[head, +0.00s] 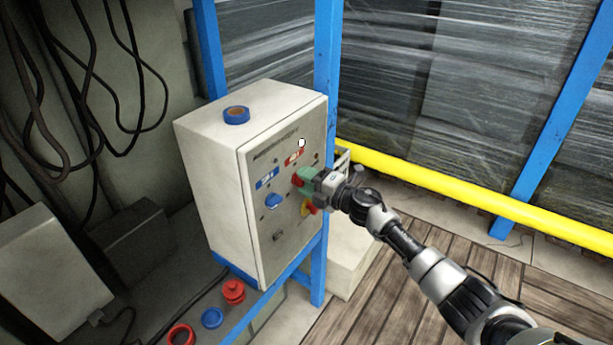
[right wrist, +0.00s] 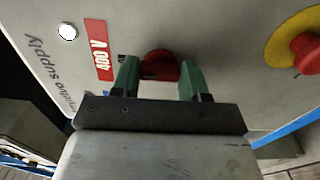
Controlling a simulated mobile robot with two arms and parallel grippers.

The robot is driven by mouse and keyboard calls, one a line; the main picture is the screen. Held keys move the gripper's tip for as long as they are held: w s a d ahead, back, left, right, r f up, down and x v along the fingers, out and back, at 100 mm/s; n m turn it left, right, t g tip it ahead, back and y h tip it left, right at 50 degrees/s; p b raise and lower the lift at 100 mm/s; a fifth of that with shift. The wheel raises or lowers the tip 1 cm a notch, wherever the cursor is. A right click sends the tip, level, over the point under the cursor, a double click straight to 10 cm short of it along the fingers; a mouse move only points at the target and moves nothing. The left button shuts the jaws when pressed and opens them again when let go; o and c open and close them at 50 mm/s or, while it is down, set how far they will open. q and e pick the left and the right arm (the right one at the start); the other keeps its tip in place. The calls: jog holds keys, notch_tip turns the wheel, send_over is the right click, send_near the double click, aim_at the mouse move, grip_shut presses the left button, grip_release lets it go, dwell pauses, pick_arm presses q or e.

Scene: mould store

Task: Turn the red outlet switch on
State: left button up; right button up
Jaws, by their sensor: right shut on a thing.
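The red outlet switch (head: 296,180) is a red knob on the front of a pale grey supply box (head: 215,180), below a red label. In the right wrist view the red knob (right wrist: 160,66) sits beside the red "400 V" label (right wrist: 99,48). My right gripper (head: 305,181) reaches the panel from the right. Its green fingers are shut on the knob, one on each side, and partly hide it in the head view. The knob's exact angle and its markings are hard to read. My left gripper is not in view.
A blue knob (head: 272,202) with a blue label sits left on the panel. A yellow and red stop button (head: 307,209) is close below my gripper. A blue ring (head: 236,115) lies on the box. Blue posts (head: 327,60) and a yellow rail (head: 450,186) stand behind.

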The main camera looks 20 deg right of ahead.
jog(key=shift+m, duration=0.4)
jog(key=o, duration=0.9)
jog(key=shift+s+d, duration=0.1)
jog(key=v, duration=1)
jog(key=shift+s+d, duration=0.25)
jog(key=shift+f, duration=0.15)
